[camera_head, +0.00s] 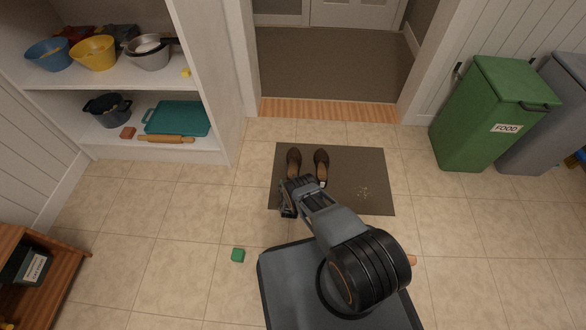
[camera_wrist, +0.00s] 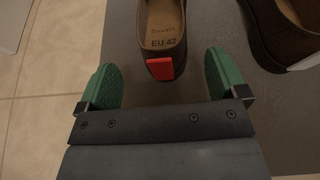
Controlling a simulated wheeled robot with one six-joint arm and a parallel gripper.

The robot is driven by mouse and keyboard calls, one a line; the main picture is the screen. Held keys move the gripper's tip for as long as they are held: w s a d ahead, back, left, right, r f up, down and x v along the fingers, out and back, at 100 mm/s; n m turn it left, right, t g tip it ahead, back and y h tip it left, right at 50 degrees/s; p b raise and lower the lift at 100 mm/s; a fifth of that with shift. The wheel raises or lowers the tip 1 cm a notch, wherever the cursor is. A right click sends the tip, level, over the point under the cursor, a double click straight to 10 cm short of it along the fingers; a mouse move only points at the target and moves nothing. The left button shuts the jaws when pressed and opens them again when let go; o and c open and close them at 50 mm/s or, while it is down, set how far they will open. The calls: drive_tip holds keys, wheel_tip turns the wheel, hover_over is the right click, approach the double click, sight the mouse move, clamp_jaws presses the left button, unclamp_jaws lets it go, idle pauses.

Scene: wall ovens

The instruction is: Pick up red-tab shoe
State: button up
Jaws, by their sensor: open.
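The red-tab shoe (camera_wrist: 163,45) is brown and shows at the top middle of the wrist view, with a red tab (camera_wrist: 160,69) at its heel and "EU 42" on its insole. In the head view it appears to be the left brown shoe (camera_head: 293,161) on the mat. My gripper (camera_wrist: 163,82) is open, its green pads either side of the line of the heel. The heel end lies just ahead of or between the pads; contact cannot be told. The other brown shoe (camera_wrist: 283,32) is at the right, and also shows in the head view (camera_head: 321,163).
The dark mat (camera_head: 365,180) lies before a doorway on the tiled floor. A green block (camera_head: 238,255) lies on the tiles. A white shelf unit (camera_head: 215,90) stands at left, a green FOOD bin (camera_head: 488,115) at right, and a wooden shelf (camera_head: 62,262) at lower left.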

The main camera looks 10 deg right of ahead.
drive_tip(key=b+x, duration=0.3)
drive_tip(key=x, duration=0.1)
drive_tip(key=shift+w+d+f, duration=0.1)
drive_tip(key=shift+d+f, duration=0.15)
drive_tip(key=shift+w+d, duration=0.1)
drive_tip(key=shift+w, duration=0.4)
drive_tip(key=c, duration=1.1)
drive_tip(key=shift+c, duration=0.2)
